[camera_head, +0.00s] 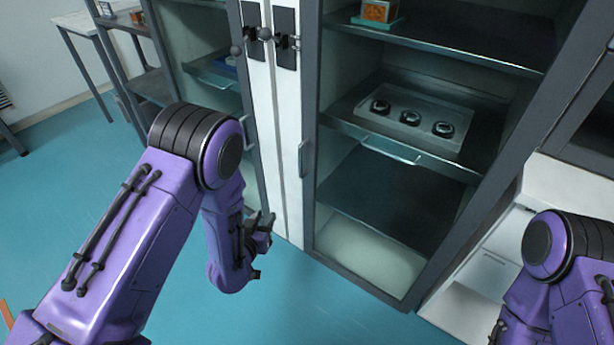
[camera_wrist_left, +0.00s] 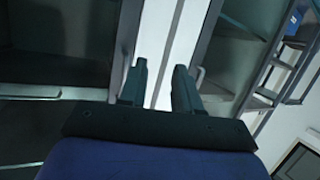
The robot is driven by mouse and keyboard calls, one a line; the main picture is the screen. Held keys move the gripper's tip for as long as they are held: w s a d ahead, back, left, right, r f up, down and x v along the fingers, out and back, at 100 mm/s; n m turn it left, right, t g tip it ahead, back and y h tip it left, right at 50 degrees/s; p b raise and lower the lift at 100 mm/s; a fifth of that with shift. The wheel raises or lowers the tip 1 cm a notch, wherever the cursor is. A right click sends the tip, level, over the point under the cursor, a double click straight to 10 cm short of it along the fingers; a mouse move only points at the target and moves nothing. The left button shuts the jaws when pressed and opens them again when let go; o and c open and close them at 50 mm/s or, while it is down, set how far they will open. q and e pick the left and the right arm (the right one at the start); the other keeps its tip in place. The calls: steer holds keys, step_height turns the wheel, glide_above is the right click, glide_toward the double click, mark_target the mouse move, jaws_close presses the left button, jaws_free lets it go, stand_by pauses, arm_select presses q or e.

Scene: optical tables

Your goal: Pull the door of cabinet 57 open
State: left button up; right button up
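Two tall glass-fronted cabinets stand side by side, and no number 57 is readable on either. The right cabinet door (camera_head: 311,205) has a grey vertical handle (camera_head: 303,158) along its left edge and looks shut. The left cabinet (camera_head: 215,65) has a similar handle (camera_head: 247,132) on its right edge. My left gripper (camera_head: 264,243) is low in front of the pale strip between the cabinets, below both handles. In the left wrist view its two fingers (camera_wrist_left: 161,88) are apart with nothing between them. A handle (camera_wrist_left: 200,76) shows just beyond the right finger. My right gripper is out of view.
Dark latches (camera_head: 285,38) sit high on the pale uprights. Inside the right cabinet are a clear tray (camera_head: 412,112) with three black round parts and an orange block (camera_head: 377,12). A white unit (camera_head: 570,185) stands to the right. The blue floor (camera_head: 320,310) in front is clear.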

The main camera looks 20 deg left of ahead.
mark_target(300, 166)
arm_select(q)
steer(key=w+d+r+m+t+h, duration=0.1)
steer(key=w+d+r, duration=0.1)
steer(key=w, duration=0.3)
steer(key=w+d+r+m+t+h, duration=0.1)
steer(key=w+r, duration=0.1)
steer(key=w, duration=0.4)
steer(key=w+d+r+t, duration=0.1)
steer(key=w+d+r, duration=0.1)
steer(key=w, duration=0.4)
steer(key=shift+d+r+m+h+b, duration=0.3)
steer(key=shift+d+m+h+b, duration=0.05)
steer(key=shift+m+h, duration=0.05)
steer(key=shift+s, duration=0.1)
jaws_close()
